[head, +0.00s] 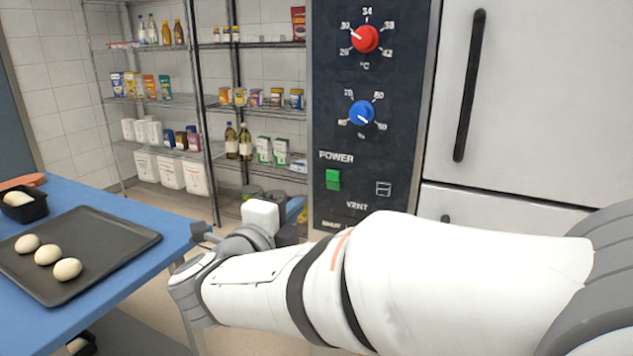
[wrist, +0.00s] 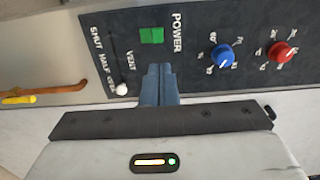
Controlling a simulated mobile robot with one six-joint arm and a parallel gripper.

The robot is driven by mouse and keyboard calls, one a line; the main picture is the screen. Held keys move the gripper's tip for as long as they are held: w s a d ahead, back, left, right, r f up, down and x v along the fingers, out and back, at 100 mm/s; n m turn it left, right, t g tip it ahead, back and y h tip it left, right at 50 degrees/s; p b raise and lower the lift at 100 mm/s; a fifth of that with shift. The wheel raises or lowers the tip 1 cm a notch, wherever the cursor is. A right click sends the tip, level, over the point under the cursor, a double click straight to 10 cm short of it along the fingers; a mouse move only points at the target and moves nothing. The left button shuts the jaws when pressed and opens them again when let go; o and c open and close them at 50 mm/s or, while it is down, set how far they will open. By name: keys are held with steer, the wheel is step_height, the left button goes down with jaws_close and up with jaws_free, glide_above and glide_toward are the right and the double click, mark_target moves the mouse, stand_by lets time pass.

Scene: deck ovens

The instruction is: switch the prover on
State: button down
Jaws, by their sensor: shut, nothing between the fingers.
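The prover's dark control panel (head: 328,110) stands upright right of centre in the head view and fills the upper part of the wrist view (wrist: 190,20). Its green power switch (head: 333,179) sits under the word POWER and also shows in the wrist view (wrist: 151,35). I cannot tell whether the switch is lit. My gripper (wrist: 160,68) is shut and empty, its fingertips in front of the panel close to the green switch in the wrist picture. Whether they touch the panel is unclear. In the head view my arm largely hides the gripper.
A red dial (head: 365,39) and a blue dial (head: 362,113) sit above the switch. A white vent knob (wrist: 121,89) is near my fingers. A pale door with a black handle (head: 469,85) is at right. A blue table (head: 150,205) holds a dark tray (head: 115,238) with dough balls.

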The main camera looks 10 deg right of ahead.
mark_target(332, 174)
steer(key=shift+w+d, duration=0.1)
steer(key=shift+d, duration=0.05)
steer(key=x, duration=1.4)
steer(key=shift+d+r+p, duration=0.2)
steer(key=shift+r+p, duration=0.15)
steer(key=shift+p, duration=0.45)
steer(key=shift+w+f+g, duration=0.1)
steer(key=shift+f+g, duration=0.2)
steer(key=shift+a, duration=0.1)
